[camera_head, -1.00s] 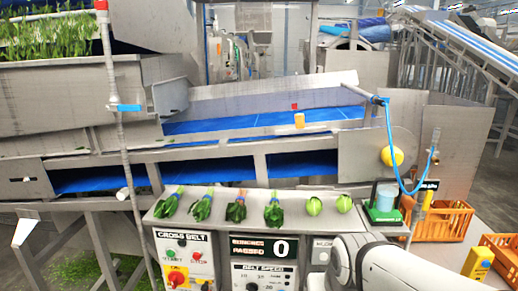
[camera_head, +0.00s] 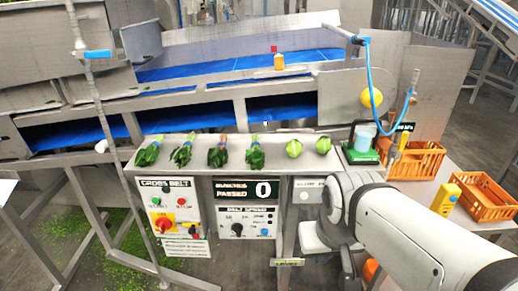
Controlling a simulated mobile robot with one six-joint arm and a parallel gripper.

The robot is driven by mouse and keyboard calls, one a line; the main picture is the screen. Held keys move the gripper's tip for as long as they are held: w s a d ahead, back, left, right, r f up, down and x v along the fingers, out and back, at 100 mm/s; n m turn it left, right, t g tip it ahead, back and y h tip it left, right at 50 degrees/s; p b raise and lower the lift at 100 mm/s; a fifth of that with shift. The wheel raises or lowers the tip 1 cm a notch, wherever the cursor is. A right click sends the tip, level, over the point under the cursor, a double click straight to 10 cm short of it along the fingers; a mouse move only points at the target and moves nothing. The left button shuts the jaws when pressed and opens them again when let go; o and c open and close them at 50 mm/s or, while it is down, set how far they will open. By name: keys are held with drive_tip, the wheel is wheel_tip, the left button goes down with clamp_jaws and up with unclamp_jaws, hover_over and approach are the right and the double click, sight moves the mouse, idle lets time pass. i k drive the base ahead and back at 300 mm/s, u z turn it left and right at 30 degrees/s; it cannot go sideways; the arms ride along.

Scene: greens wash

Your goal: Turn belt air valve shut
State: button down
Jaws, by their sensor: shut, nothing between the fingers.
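No label reading belt air valve is legible, so I cannot tell for sure which fitting it is. A blue air hose (camera_head: 371,80) loops from a nozzle pipe (camera_head: 342,33) down and up to a thin upright fitting (camera_head: 413,85) at the right, by a small dark sign ending in "kPa" (camera_head: 404,127). At the far left, a vertical pipe (camera_head: 82,85) carries a blue lever handle (camera_head: 97,54), which lies roughly crosswise to the pipe. My arm enters from the lower right and bends at the middle; my gripper is not visible.
A control panel (camera_head: 174,218) and a counter display (camera_head: 247,190) reading 0 stand below a ledge with several greens bundles. A green-based scale (camera_head: 361,156), orange crates (camera_head: 422,158) and a yellow device (camera_head: 444,197) are at right. A yellow knob (camera_head: 368,97) sits on the machine.

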sight(406, 134)
drive_tip(key=u, duration=2.15)
drive_tip(key=k, duration=0.7)
drive_tip(key=z, duration=2.35)
drive_tip(key=i, duration=1)
